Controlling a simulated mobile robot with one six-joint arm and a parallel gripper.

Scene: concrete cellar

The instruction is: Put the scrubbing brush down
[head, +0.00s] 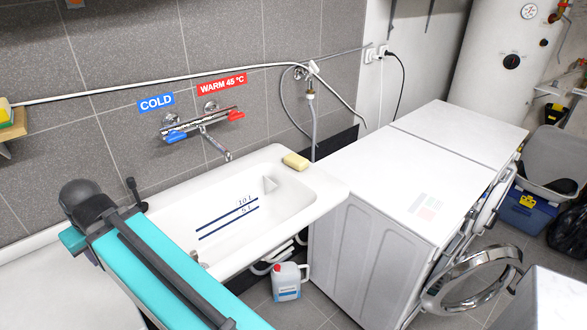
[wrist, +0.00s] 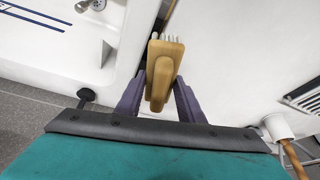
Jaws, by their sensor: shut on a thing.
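The scrubbing brush (wrist: 164,62) shows in the wrist view, with a tan, wood-coloured body and pale bristles along its far edge. My gripper (wrist: 157,88) is shut on it, with one purple finger on each side of the body. The brush points away from the camera, in front of a smooth white surface to its right. I cannot tell whether it touches anything below. In the head view, my arm fills the lower left, and I cannot make out the fingers or the brush there.
The white sink (head: 235,212) has a pale yellow bar (head: 295,161) on its back right corner. White appliance tops (head: 410,165) to the right are mostly clear; a round door (head: 470,280) stands open. A white canister (head: 287,280) is on the floor below the sink.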

